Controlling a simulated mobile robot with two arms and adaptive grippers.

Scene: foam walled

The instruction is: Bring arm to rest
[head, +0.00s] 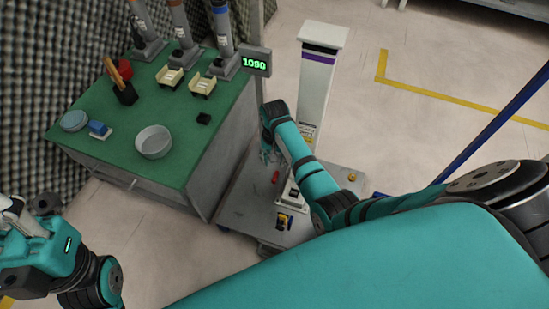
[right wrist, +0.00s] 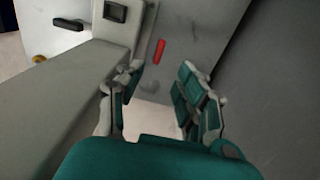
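My right arm reaches out over the grey cart in the head view. Its gripper (head: 268,154) hangs beside the white column, near the cart's left edge. In the right wrist view the two fingers of this gripper (right wrist: 162,88) stand apart with nothing between them. My left gripper (head: 18,214) is at the lower left edge of the head view, over the floor. It is partly cut off, and its opening does not show clearly.
The green-topped table (head: 110,160) holds a grey bowl (head: 154,142), a dark block with tools (head: 126,94) and several dispensers. A red item (head: 276,177) lies on the grey cart (head: 236,208). A white column (head: 316,85) and a blue pole (head: 490,130) stand nearby.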

